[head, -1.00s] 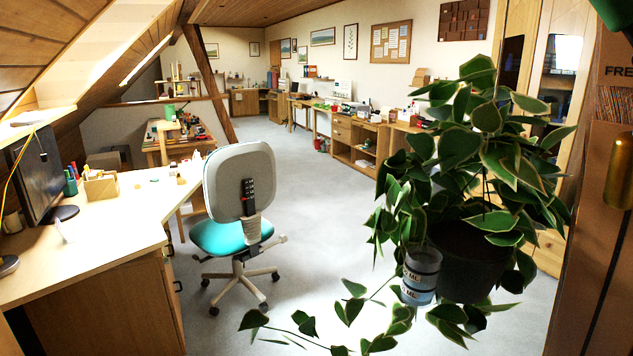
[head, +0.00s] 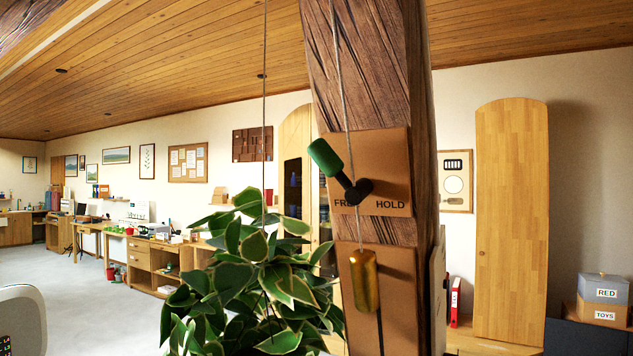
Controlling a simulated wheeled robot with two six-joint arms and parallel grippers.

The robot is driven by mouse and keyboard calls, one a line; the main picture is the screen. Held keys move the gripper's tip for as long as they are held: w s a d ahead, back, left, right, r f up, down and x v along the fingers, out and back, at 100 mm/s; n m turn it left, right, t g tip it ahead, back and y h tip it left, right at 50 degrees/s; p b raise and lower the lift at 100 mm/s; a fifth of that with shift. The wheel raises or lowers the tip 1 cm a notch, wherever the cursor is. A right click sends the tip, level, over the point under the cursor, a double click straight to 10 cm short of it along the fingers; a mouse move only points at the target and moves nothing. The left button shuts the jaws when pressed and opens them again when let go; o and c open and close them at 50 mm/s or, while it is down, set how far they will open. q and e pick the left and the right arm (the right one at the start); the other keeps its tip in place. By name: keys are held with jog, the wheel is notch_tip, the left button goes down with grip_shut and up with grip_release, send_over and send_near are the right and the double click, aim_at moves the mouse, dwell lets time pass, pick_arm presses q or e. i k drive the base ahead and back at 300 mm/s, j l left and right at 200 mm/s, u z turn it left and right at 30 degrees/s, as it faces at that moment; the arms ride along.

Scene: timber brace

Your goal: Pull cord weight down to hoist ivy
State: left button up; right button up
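The cord weight (head: 365,281) is a brass cylinder hanging on a cord in front of a brown plate (head: 402,272) on the timber post (head: 368,70). A dark slot runs down below it. Above it, a lever with a green handle (head: 325,157) tilts up-left on a second plate marked "HOLD", the other word partly covered by the lever. The ivy (head: 252,285) hangs on a thin cord left of the post, its lower part cut off by the frame. Neither of my grippers is in view.
Desks and shelves (head: 155,268) line the far wall.

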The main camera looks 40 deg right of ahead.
aim_at(364, 268)
jog(key=z, duration=1.25)
jog(key=l+u, duration=0.25)
jog(key=l, duration=0.3)
jog(key=l+u, duration=0.3)
jog(key=l, duration=0.3)
jog(key=k+l+u, duration=0.1)
jog(key=l+u, duration=0.15)
jog(key=l, duration=0.25)
jog(key=k+l+u, duration=0.25)
jog(key=l, duration=0.3)
jog(key=k+l, duration=0.1)
jog(key=l, duration=0.2)
jog(key=z, duration=0.05)
